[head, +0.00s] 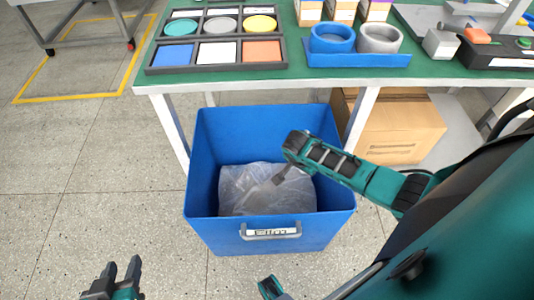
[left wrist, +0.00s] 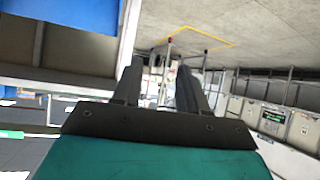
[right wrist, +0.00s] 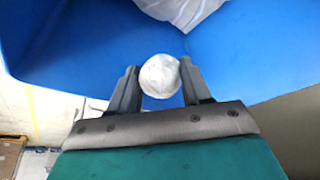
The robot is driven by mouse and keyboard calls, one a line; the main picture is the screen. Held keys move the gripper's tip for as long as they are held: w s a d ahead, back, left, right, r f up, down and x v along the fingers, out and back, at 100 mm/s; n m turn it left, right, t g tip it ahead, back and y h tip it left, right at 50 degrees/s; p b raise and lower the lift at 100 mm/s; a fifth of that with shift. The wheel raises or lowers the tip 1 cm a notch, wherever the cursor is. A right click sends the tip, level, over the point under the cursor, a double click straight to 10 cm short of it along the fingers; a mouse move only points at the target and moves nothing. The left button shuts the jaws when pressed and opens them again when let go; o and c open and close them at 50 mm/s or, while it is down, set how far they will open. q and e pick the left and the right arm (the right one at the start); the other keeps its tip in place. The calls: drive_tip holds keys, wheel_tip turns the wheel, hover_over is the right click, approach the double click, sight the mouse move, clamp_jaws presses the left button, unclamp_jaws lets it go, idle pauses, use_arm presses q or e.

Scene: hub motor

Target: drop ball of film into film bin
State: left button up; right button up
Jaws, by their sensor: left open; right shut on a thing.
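The blue film bin (head: 230,230) stands on the floor in front of the green bench, with crumpled clear film (head: 245,185) inside. My right gripper (head: 280,176) points down into the bin's opening over the film. In the right wrist view its fingers are shut on a whitish ball of film (right wrist: 160,76), with blue bin walls (right wrist: 90,40) and loose film (right wrist: 180,8) beyond. In the head view the ball cannot be told apart from the film. My left gripper (head: 122,266) is open and empty at the lower left, apart from the bin.
The green bench (head: 300,78) runs behind the bin, with a parts tray (head: 215,40) and a blue holder with rings (head: 358,60) on it. A cardboard box (head: 405,130) stands under the bench, right of the bin. The floor left of the bin is clear.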

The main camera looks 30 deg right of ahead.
drive_tip(key=shift+s+d+f+m, duration=0.15)
drive_tip(key=shift+s+d+f, duration=0.05)
drive_tip(key=shift+f, duration=0.25)
drive_tip(key=shift+s+d+f+m, duration=0.15)
drive_tip(key=shift+s+d+f, duration=0.05)
drive_tip(key=shift+f, duration=0.25)
drive_tip(key=shift+s+d+f, duration=0.2)
drive_tip(key=shift+d+f, duration=0.05)
drive_tip(key=shift+f, duration=0.15)
drive_tip(key=shift+f+b, duration=0.3)
drive_tip(key=shift+b, duration=0.05)
drive_tip(key=b, duration=0.9)
hover_over(304, 202)
drive_tip(key=a, duration=0.2)
drive_tip(key=f, duration=1.4)
drive_tip(key=shift+s+d+f, duration=0.1)
drive_tip(key=shift+d+f, duration=0.15)
drive_tip(key=shift+f, duration=0.15)
drive_tip(key=shift+f+b, duration=0.25)
drive_tip(key=shift+b, duration=0.15)
wheel_tip(304, 202, down, 4)
drive_tip(key=b, duration=0.3)
drive_tip(key=shift+f, duration=0.2)
drive_tip(key=o, duration=1)
use_arm(q)
wheel_tip(304, 202, down, 10)
drive_tip(key=w+d, duration=0.1)
drive_tip(key=d, duration=0.1)
drive_tip(key=shift+h, duration=0.4)
